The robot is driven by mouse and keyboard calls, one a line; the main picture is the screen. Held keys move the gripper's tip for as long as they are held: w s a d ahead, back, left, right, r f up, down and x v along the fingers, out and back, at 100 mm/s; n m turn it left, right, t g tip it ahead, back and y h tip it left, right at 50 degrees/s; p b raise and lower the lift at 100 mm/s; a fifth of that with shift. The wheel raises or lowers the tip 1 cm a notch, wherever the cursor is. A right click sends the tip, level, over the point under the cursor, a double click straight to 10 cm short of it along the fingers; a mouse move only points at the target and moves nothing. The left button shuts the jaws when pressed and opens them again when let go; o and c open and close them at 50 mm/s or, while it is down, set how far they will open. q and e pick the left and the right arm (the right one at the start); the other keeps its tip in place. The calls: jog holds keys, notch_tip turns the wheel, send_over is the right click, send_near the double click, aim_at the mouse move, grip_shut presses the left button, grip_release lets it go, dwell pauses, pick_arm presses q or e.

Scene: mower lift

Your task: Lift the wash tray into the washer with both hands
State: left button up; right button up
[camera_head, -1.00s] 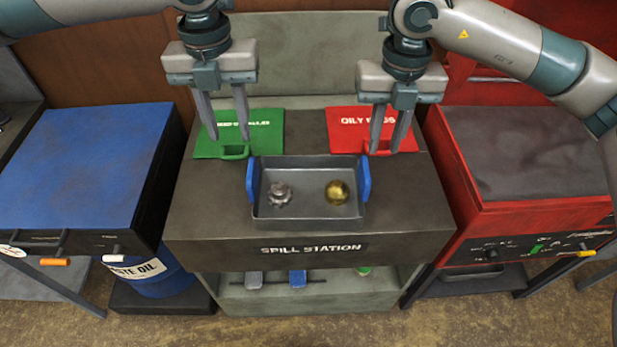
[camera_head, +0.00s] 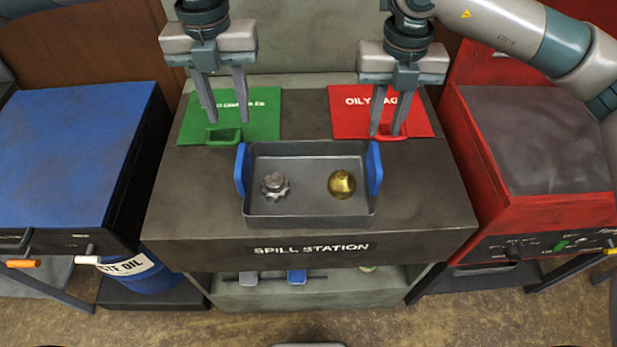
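The grey wash tray (camera_head: 308,208) sits on the spill station top, with a blue handle on its left side (camera_head: 241,170) and one on its right side (camera_head: 374,168). In it lie a grey gear-like part (camera_head: 275,186) at the left and a brass-coloured round part (camera_head: 341,184) at the right. My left gripper (camera_head: 228,120) is open and empty, above and behind the tray's left handle, over the green lid. My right gripper (camera_head: 385,132) is open, its fingers in front of the red lid, behind the right handle. Neither touches the tray.
The spill station (camera_head: 190,205) has a green lid (camera_head: 262,108) and a red lid (camera_head: 415,120), each with a handle, behind the tray. A blue-topped cabinet (camera_head: 65,150) stands left, a red machine (camera_head: 540,140) right. The station top beside the tray is clear.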

aim_at(243, 168)
pick_arm(q)
jog(key=shift+s+r, duration=0.15)
jog(key=shift+s, duration=0.1)
pick_arm(e)
jog(key=shift+s+r, duration=0.15)
jog(key=shift+s, duration=0.05)
